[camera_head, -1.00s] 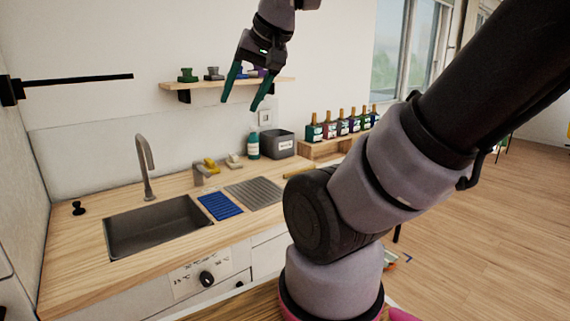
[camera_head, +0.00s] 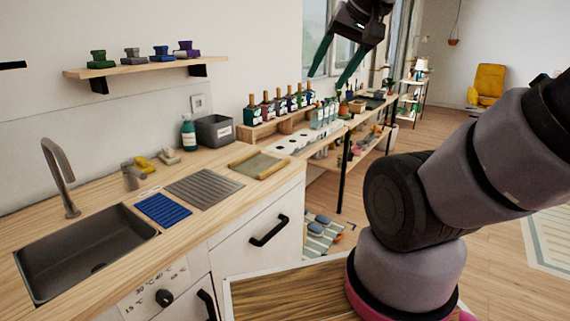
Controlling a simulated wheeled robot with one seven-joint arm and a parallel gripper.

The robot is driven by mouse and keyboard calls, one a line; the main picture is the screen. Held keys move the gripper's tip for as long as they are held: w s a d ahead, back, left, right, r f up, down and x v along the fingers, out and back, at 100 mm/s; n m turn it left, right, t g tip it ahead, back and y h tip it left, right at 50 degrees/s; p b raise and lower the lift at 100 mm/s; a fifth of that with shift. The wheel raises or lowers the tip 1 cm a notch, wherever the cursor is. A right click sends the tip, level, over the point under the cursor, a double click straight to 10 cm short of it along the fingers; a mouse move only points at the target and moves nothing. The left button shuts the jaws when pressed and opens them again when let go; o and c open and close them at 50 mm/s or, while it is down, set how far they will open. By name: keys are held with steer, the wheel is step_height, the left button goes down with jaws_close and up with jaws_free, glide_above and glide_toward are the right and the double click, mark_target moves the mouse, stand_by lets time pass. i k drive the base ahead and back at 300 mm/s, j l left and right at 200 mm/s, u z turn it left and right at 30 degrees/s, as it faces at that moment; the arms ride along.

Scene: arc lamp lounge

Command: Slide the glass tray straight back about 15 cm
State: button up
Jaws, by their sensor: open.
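A shallow tray (camera_head: 259,166) with a greenish, see-through-looking panel and pale wooden side bars lies flat near the counter's right end. It best fits the glass tray, though the picture does not make its material certain. My gripper (camera_head: 328,81) hangs high in the upper right with its two dark green fingers apart and nothing between them. It is well away from the tray and appears up and to the right of it. The tray is in full view.
A grey bin (camera_head: 215,131) and a row of bottles on a wooden riser (camera_head: 262,131) stand behind the tray. A white holed rack (camera_head: 293,144) lies to its right. A grey ribbed mat (camera_head: 204,187), blue mat (camera_head: 163,209) and sink (camera_head: 86,252) are to the left.

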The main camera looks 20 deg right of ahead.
mark_target(256, 165)
steer(key=i+l+z, duration=0.1)
steer(key=i+l, duration=0.15)
steer(key=i, duration=0.25)
steer(key=i+l+z, duration=0.1)
steer(key=i, duration=0.35)
steer(key=l, duration=0.1)
